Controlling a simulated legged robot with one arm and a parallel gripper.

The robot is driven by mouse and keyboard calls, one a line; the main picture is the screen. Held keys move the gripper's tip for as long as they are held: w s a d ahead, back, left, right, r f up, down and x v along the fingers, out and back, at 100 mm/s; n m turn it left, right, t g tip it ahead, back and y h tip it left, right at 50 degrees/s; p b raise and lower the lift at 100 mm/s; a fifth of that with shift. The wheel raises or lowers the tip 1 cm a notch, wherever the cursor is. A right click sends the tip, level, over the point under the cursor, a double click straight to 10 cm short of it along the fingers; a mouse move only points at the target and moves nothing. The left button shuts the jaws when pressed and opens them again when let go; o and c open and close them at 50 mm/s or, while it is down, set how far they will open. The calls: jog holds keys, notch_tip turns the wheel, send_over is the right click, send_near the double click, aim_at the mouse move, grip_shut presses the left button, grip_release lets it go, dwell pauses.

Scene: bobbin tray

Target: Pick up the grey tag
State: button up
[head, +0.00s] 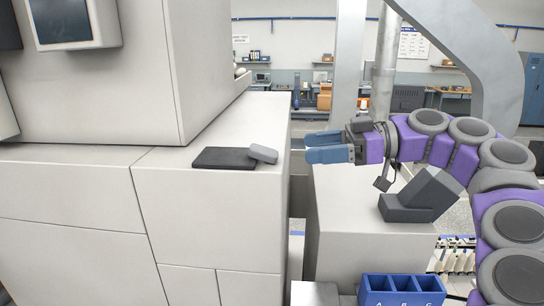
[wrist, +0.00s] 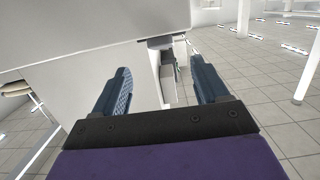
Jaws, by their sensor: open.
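The grey tag (head: 263,154) is a small rounded block in the head view. It lies partly on the right edge of a flat black pad (head: 222,159), on top of the white cabinet near its right edge. My gripper (head: 312,147) is open and empty, to the right of the tag and apart from it, with its blue fingers pointing left. In the wrist view my gripper (wrist: 158,82) shows both fingers spread with nothing held between them.
The white cabinet (head: 210,215) fills the left, with a screened unit (head: 62,20) above. A lower white block (head: 355,240) at right carries a dark grey angled stand (head: 420,198). A blue bin (head: 400,290) with lettered compartments stands in front. The cabinet top behind the tag is clear.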

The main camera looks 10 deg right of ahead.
aim_at(270, 151)
jog(key=x, duration=0.7)
jog(key=shift+s+a+r+p, duration=0.1)
jog(key=shift+a+r+p, duration=0.05)
jog(key=shift+a+p, duration=0.2)
jog(key=shift+w, duration=0.35)
jog(key=shift+d+f, duration=0.2)
jog(key=shift+d, duration=0.05)
jog(key=shift+a, duration=0.85)
jog(key=c, duration=0.3)
jog(key=shift+a, duration=0.1)
jog(key=shift+c, duration=0.8)
jog(key=c, duration=0.5)
jog(key=shift+d, duration=0.45)
jog(key=shift+c, duration=0.6)
